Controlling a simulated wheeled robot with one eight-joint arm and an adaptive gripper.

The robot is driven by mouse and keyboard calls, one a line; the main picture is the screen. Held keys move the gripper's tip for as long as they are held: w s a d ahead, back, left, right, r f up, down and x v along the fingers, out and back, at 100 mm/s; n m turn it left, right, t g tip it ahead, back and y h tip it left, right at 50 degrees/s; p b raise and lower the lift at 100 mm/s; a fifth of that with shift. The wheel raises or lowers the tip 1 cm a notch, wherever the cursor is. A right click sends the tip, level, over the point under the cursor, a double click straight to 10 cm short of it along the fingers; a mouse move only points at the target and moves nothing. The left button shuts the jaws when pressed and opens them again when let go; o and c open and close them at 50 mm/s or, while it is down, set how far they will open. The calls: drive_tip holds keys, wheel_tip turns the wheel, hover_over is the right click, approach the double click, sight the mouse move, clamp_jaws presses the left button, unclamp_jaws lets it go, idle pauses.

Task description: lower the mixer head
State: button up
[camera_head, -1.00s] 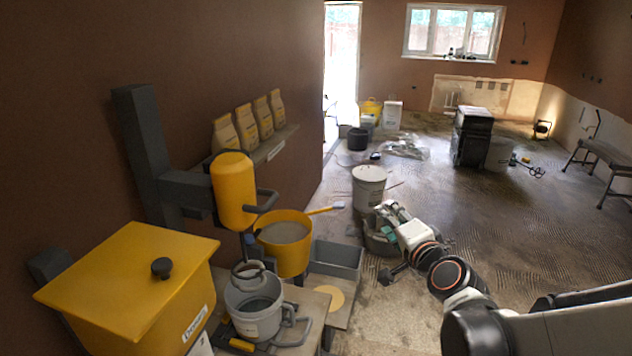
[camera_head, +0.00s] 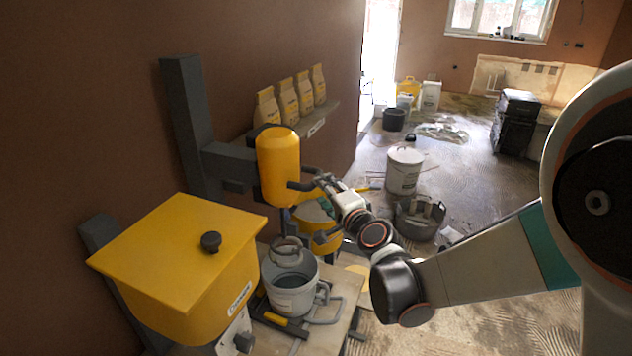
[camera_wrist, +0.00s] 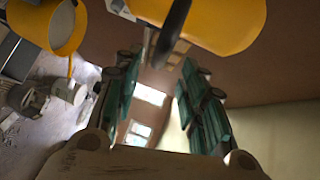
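The yellow mixer head (camera_head: 278,165) sits on a dark arm (camera_head: 228,165) fixed to a dark upright post (camera_head: 190,120) by the wall. A dark handle (camera_head: 303,186) sticks out from the head to the right. The yellow tub (camera_head: 320,235) stands below, partly hidden by my arm. My gripper (camera_head: 322,180) is at the handle's outer end. In the wrist view its teal-padded fingers (camera_wrist: 158,85) are spread apart. The handle also shows there (camera_wrist: 173,30), between the fingertips in the picture. I cannot tell whether they touch it. The yellow head fills the top of that view (camera_wrist: 225,22).
A yellow lidded hopper (camera_head: 180,255) with a black knob stands front left. A grey bucket (camera_head: 290,292) stands on the bench beside it. Several bags (camera_head: 290,100) line the wall shelf. A white bucket (camera_head: 403,172) and a grey tub (camera_head: 420,218) stand on the floor.

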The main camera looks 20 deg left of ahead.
drive_tip(key=x, duration=0.7)
drive_tip(key=shift+w+a+f, duration=0.1)
drive_tip(key=shift+w, duration=0.1)
clamp_jaws()
